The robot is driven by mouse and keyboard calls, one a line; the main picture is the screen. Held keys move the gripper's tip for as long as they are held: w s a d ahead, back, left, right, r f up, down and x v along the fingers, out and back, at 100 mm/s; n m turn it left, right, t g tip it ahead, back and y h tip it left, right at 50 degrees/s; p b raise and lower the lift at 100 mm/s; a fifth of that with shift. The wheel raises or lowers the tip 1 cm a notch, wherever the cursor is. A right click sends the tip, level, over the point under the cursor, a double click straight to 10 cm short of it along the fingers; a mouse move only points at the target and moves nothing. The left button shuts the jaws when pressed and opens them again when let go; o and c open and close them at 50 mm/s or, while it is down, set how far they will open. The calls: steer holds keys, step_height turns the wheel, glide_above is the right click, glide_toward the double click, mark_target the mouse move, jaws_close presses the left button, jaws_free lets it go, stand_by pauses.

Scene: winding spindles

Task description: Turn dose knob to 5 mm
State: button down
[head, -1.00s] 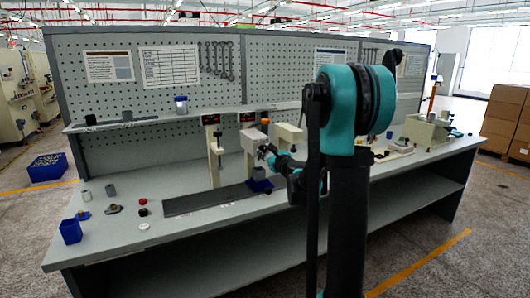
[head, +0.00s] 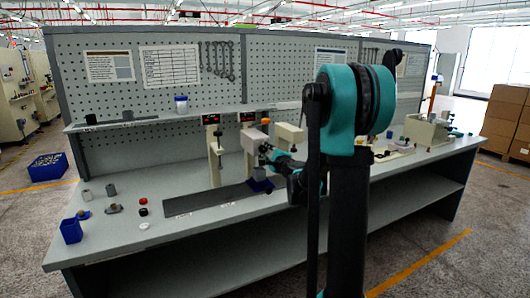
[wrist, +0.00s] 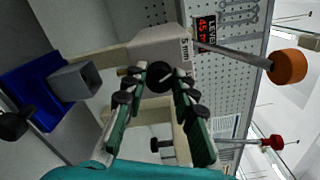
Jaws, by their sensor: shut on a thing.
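The dose knob (wrist: 160,77) is a small black round knob with a white pointer line, on the front of a pale grey dispenser head. A "5 mm" label (wrist: 185,48) is printed on that head, up and right of the knob. The pointer slants up to the right, roughly toward the label; I cannot tell if it lines up exactly. My gripper (wrist: 161,76) has its green fingers on either side of the knob, shut on it. In the head view the dispenser head (head: 254,139) stands on the bench, with my gripper (head: 267,149) at its front; the knob is hidden there.
A red-lit level display (wrist: 206,30) is beside the head. An orange-ended rod (wrist: 287,67) and a red-ended one (wrist: 275,143) stick out to the right. A blue bin (wrist: 42,88) and grey square tube (wrist: 75,80) are at left. A dark plate (head: 210,199) lies on the bench.

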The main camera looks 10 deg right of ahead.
steer(key=shift+n, duration=0.4)
steer(key=c, duration=1.2)
jaws_free()
steer(key=shift+s, duration=0.1)
steer(key=v, duration=1.2)
